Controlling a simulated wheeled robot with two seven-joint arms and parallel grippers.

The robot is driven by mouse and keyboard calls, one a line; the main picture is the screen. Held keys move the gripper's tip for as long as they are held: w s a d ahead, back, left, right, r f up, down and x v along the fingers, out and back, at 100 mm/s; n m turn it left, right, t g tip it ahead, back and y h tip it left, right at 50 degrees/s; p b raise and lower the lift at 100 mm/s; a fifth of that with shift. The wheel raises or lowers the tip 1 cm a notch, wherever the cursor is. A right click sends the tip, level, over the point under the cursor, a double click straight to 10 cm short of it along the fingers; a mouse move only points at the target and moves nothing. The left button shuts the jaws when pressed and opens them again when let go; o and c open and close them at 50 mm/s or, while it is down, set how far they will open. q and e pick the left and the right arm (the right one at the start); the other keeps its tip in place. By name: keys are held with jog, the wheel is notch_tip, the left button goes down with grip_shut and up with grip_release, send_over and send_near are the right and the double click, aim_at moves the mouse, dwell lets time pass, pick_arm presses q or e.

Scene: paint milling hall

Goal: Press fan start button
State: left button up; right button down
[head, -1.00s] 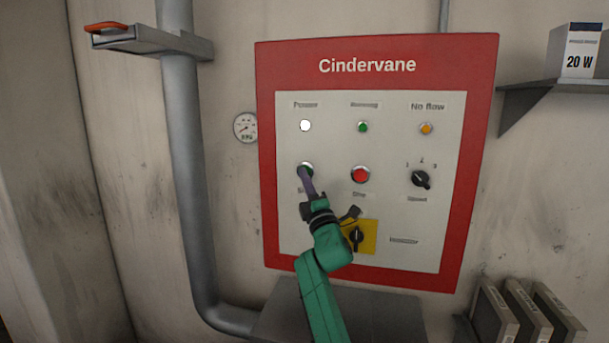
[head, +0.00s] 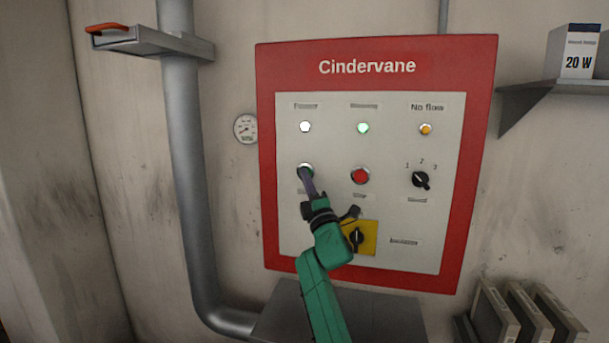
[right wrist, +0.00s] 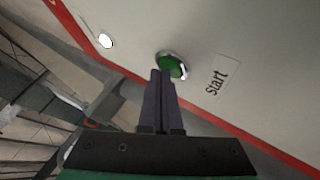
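The Cindervane control panel (head: 365,85) hangs on the wall, a red frame around a pale plate. The green start button (head: 304,165) is at its left, mostly hidden by my right gripper (head: 306,180) in the head view. In the right wrist view the green button (right wrist: 172,65) has a silver ring, with a "Start" label (right wrist: 217,82) beside it. My right gripper (right wrist: 160,75) is shut and empty, its tips at the button's edge, seemingly touching it. The green running lamp (head: 363,128) glows. The white lamp (head: 305,127) is lit. My left gripper is not in view.
A red stop button (head: 360,176), a black speed knob (head: 421,180), an amber lamp (head: 426,129) and a yellow-plated switch (head: 358,238) share the panel. A grey pipe (head: 185,150) and gauge (head: 246,128) are left. A shelf (head: 545,92) is at right.

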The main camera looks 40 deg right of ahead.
jog(key=shift+s+a, duration=0.55)
jog(key=shift+a, duration=0.1)
jog(key=shift+s+a, duration=0.7)
jog(key=shift+a, duration=0.35)
jog(key=shift+s+a, duration=0.7)
jog(key=shift+a, duration=0.3)
